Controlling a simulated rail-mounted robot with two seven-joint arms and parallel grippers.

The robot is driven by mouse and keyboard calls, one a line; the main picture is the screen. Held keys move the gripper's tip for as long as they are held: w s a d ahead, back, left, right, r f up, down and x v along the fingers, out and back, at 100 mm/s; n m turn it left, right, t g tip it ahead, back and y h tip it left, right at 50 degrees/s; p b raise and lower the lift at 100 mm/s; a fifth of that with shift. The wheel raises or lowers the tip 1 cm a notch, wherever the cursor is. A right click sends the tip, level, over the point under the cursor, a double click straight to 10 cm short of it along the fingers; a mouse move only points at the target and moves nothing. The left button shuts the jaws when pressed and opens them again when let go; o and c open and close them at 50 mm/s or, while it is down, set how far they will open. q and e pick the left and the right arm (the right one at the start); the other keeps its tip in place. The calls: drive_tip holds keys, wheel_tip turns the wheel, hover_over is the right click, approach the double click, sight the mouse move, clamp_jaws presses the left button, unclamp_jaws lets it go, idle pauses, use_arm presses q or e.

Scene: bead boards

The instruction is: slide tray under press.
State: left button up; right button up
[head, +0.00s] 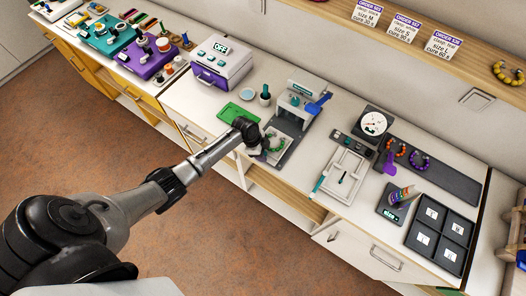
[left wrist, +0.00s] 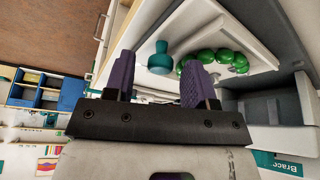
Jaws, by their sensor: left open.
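The press (head: 296,104) is a grey stand with a blue lever at the back of its dark base plate (head: 309,123). The left wrist view shows the tray (left wrist: 262,62), green beads (left wrist: 225,60) and a teal knob (left wrist: 160,60). My left gripper (head: 258,147) is at the tray's left side. Its purple fingers (left wrist: 160,80) are apart, and the knob shows beyond the gap; contact cannot be told. My right gripper is out of view.
A green mat (head: 238,112) and a white box (head: 222,62) with a display lie left of the press. A dial scale (head: 373,123), white frame tray (head: 345,175) and dark sorting tray (head: 440,232) stand right. The counter's front edge is close to my left arm.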

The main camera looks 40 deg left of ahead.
use_arm(q)
drive_tip(key=shift+c, duration=0.4)
clamp_jaws()
